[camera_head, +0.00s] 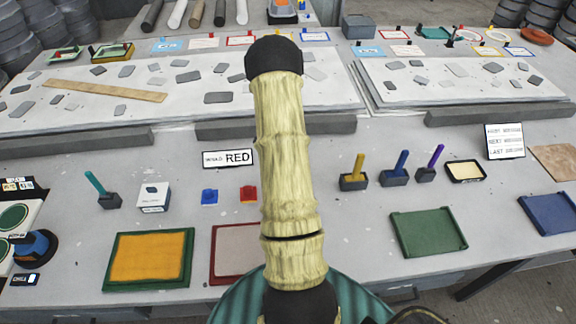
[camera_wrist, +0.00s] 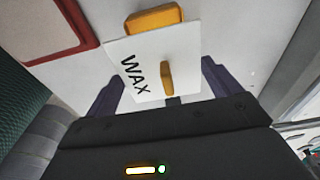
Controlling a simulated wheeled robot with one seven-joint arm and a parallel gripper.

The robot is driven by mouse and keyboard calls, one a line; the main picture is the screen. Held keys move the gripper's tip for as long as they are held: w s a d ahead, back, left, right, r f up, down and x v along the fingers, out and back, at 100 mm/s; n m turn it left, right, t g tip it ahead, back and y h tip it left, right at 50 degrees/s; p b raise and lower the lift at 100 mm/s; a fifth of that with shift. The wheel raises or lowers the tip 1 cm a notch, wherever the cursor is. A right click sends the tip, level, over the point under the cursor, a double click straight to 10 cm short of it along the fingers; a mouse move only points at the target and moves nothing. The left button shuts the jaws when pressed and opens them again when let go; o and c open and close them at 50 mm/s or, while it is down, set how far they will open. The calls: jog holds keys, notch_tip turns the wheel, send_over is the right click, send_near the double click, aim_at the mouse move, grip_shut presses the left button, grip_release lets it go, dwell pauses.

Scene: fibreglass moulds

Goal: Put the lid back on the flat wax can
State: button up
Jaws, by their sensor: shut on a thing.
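My gripper (camera_wrist: 162,88) is shut on a white square lid (camera_wrist: 125,60) marked WAX, with an orange knob (camera_wrist: 167,78) in its middle. The two dark fingers show at either side of the lid in the wrist view. An orange block-shaped thing (camera_wrist: 153,17) shows just beyond the lid's far edge, partly covered by it. It may be the flat wax can, but I cannot tell, nor whether the lid touches it. In the head view my arm hides the gripper and the lid.
A red-rimmed tray (camera_head: 226,253) lies left of my arm in the head view; a red rim (camera_wrist: 80,50) also shows in the wrist view. A green-framed yellow tray (camera_head: 150,258) is further left. A green tray (camera_head: 428,232) and several handled stamps stand to the right.

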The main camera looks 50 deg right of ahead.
jog(key=shift+f, duration=0.15)
jog(key=shift+s+f+b, duration=0.1)
jog(key=shift+f+b, duration=0.2)
jog(key=shift+b, duration=0.1)
jog(key=shift+f+b, duration=1.95)
jog(key=shift+f, duration=0.85)
jog(key=shift+f, duration=0.15)
jog(key=shift+w+a, duration=0.15)
jog(key=shift+w, duration=0.05)
jog(key=shift+s, duration=0.15)
jog(key=shift+f, duration=0.1)
jog(key=shift+s+d+f+b, duration=0.1)
jog(key=shift+d+f+b, duration=0.15)
jog(key=shift+b, duration=0.25)
jog(key=shift+f, duration=0.2)
